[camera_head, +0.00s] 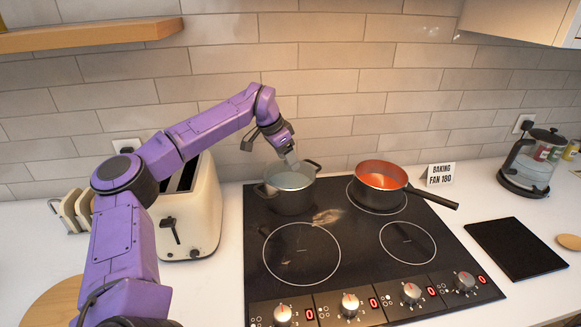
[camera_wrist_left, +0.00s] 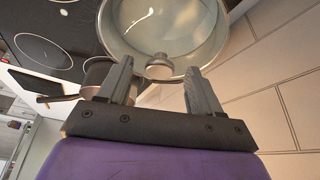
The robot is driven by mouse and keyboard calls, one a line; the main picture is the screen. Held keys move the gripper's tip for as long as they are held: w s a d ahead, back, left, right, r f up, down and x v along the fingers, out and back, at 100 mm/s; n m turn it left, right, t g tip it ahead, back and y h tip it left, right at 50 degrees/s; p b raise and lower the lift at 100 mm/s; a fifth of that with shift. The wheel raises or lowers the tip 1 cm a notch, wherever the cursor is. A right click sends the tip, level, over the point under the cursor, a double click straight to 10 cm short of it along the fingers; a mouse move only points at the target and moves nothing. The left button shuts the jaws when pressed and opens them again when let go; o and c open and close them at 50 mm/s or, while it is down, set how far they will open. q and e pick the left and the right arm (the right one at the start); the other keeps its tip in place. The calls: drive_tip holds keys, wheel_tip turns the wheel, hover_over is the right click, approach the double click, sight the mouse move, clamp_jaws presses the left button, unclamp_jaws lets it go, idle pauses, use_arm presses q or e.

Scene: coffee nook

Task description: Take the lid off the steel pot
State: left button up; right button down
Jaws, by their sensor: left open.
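The steel pot (camera_head: 289,196) stands on the back left burner of the hob, with two dark side handles. Its pale, see-through lid (camera_head: 284,181) lies on top. In the left wrist view the lid (camera_wrist_left: 150,22) fills the top middle, and its round steel knob (camera_wrist_left: 159,67) shows near its lower edge. My left gripper (camera_head: 289,158) reaches down over the pot from behind. In the wrist view its two grey fingers (camera_wrist_left: 157,74) are open, one on each side of the knob, with gaps to both. My right gripper is not in view.
An orange pan (camera_head: 381,178) with a long black handle stands right of the pot, before a small sign (camera_head: 441,174). A cream toaster (camera_head: 188,215) stands left of the hob (camera_head: 345,225). The front burners are clear.

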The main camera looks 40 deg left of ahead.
use_arm(q)
drive_tip(key=shift+w+f, duration=0.1)
drive_tip(key=shift+f, duration=0.35)
clamp_jaws()
